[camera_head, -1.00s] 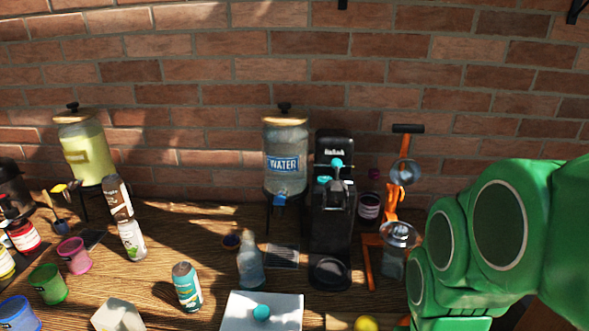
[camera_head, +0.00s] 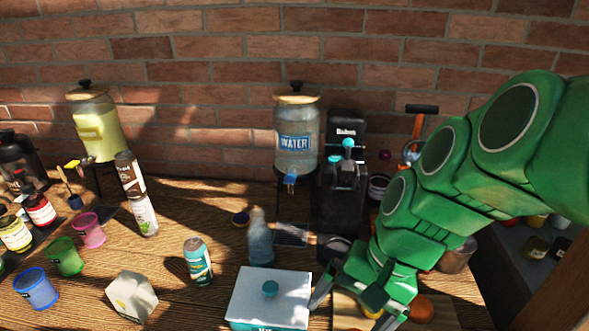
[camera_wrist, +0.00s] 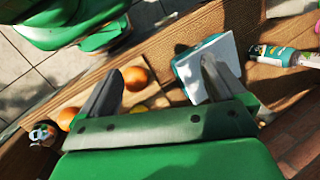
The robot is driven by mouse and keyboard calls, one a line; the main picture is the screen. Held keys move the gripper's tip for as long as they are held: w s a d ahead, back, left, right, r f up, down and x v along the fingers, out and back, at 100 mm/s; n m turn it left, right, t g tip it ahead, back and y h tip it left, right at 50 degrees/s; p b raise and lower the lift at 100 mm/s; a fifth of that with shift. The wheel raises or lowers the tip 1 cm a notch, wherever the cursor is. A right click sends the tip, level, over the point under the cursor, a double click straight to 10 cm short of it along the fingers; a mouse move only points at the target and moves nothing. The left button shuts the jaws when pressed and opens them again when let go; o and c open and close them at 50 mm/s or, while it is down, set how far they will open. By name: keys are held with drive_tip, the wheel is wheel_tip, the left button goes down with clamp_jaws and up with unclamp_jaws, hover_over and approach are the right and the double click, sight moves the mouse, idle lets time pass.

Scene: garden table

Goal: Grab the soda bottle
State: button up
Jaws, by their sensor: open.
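A pale blue, see-through bottle (camera_head: 260,240) stands upright on the wooden table in the head view, behind the white-lidded box. It is the likeliest soda bottle, but I cannot read a label. My gripper (camera_head: 358,302) is to its right and nearer the front, beside the box and above the cutting board, apart from the bottle. In the wrist view my gripper (camera_wrist: 162,68) has its two grey fingers spread, with nothing between the tips. I cannot make out the pale bottle clearly in the wrist view.
A box with a white lid (camera_head: 268,292) stands left of my gripper. A teal can (camera_head: 197,262) stands left of the bottle. The water dispenser (camera_head: 296,140) and black coffee machine (camera_head: 343,200) stand behind. Oranges (camera_wrist: 135,78) lie near my gripper. Several cups stand at the left.

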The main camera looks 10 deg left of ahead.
drive_tip(key=w+a+r+m+t+y, duration=0.1)
drive_tip(key=w+a+r+m+y, duration=0.1)
drive_tip(key=w+a+m+y, duration=0.7)
drive_tip(key=m+t, duration=0.4)
drive_tip(key=m, duration=0.5)
hover_over(271, 243)
drive_tip(key=s+d, duration=0.1)
drive_tip(key=d, duration=0.2)
wheel_tip(271, 243, down, 12)
drive_tip(key=shift+f, duration=0.2)
drive_tip(key=shift+w+f, duration=0.1)
drive_tip(key=shift+f, duration=0.65)
drive_tip(key=shift+x, duration=1.25)
drive_tip(key=shift+w+a+f, duration=0.1)
drive_tip(key=shift+w+a, duration=0.15)
drive_tip(key=shift+a, duration=0.45)
drive_tip(key=shift+w+a+f, duration=0.1)
drive_tip(key=shift+w+a, duration=0.15)
drive_tip(key=shift+a, duration=0.5)
drive_tip(key=shift+x, duration=1.1)
drive_tip(key=c, duration=1.4)
